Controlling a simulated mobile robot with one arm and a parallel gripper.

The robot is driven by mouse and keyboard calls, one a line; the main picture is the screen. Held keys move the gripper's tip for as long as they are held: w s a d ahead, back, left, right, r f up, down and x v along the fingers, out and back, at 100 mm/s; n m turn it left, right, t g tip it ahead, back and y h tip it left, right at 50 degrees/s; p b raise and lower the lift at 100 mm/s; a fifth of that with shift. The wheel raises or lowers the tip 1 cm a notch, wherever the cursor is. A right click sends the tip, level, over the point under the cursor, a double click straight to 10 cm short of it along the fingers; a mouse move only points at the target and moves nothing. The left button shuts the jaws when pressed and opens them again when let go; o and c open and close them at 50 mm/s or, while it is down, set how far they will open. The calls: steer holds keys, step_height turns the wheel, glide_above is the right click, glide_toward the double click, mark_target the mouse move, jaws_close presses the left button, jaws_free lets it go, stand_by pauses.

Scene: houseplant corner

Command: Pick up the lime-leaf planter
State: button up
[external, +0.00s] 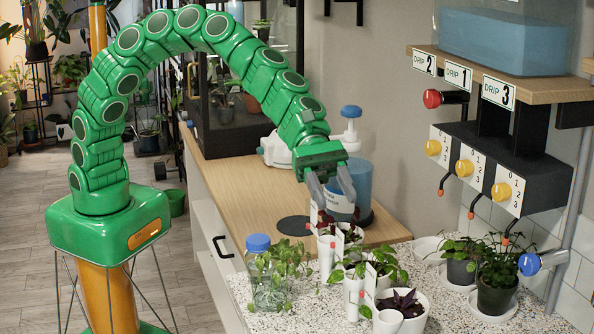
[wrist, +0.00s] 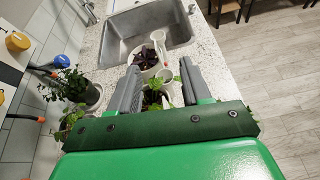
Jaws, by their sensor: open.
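The lime-leaf planter appears to be the white pot with bright green leaves (external: 388,264), in the middle of a row of white pots on the speckled counter. Its leaves (wrist: 153,96) show between my fingers in the wrist view; most of its pot is hidden there. My gripper (external: 333,190) is open, pointing down above the back end of the row, over a pot with dark red leaves (external: 351,232). In the wrist view my gripper's fingers (wrist: 160,82) are spread apart. I cannot tell how far the fingertips are above the leaves.
A purple-leaf pot (external: 408,306) stands in front. White tubes (external: 326,255) rise beside the pots. A blue-lidded jar (external: 270,275) with trailing leaves stands left. Dark pots (external: 494,295) stand right, below the drip taps (external: 501,190). A blue tank appliance (external: 360,185) stands behind. A sink (wrist: 145,35) lies beyond.

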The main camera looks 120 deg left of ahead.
steer(key=w+d+f+n, duration=0.1)
steer(key=w+d+f, duration=0.1)
steer(key=f, duration=0.7)
steer(key=shift+w, duration=0.55)
steer(key=shift+d, duration=0.1)
jaws_close()
stand_by(1.3)
